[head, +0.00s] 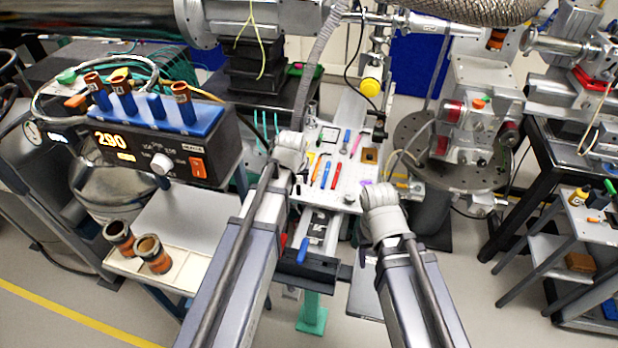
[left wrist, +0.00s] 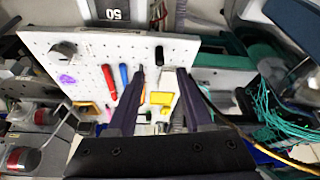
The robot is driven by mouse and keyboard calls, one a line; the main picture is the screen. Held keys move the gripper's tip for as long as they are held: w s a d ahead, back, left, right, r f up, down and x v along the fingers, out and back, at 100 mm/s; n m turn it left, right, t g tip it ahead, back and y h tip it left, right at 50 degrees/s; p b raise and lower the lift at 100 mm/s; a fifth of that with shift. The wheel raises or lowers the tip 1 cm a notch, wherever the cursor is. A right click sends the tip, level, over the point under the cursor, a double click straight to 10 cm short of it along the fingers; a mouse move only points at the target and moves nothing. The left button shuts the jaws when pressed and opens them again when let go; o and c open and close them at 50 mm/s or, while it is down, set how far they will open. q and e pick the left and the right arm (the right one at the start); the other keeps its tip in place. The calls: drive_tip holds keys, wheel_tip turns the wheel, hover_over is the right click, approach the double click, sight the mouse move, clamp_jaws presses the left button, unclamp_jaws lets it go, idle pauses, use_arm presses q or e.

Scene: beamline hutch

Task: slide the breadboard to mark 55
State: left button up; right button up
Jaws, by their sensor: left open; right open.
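The breadboard (head: 338,150) is a white, perforated plate on a rail in the middle of the head view, with several coloured tools lying on it. It also fills much of the left wrist view (left wrist: 92,45). A dark plate marked 50 (left wrist: 115,13) shows upside down beyond its edge in the left wrist view. My left gripper (left wrist: 161,76) is open over the board, its two dark fingers apart; I cannot tell whether they touch it. My right gripper (head: 378,193) is beside the board's near right corner, open; its fingers are hard to make out.
A control box (head: 150,140) reading 290 stands at the left. A black block with a blue handle (head: 302,250) lies at the rail's near end. A yellow knob (head: 371,87) hangs beyond the board. Green cables (left wrist: 285,95) run beside it in the left wrist view.

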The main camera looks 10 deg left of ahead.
sight(298, 186)
use_arm(q)
drive_tip(key=b+x, duration=0.7)
drive_tip(key=shift+w+f, duration=0.3)
drive_tip(key=shift+c, duration=0.4)
clamp_jaws()
idle(1.1)
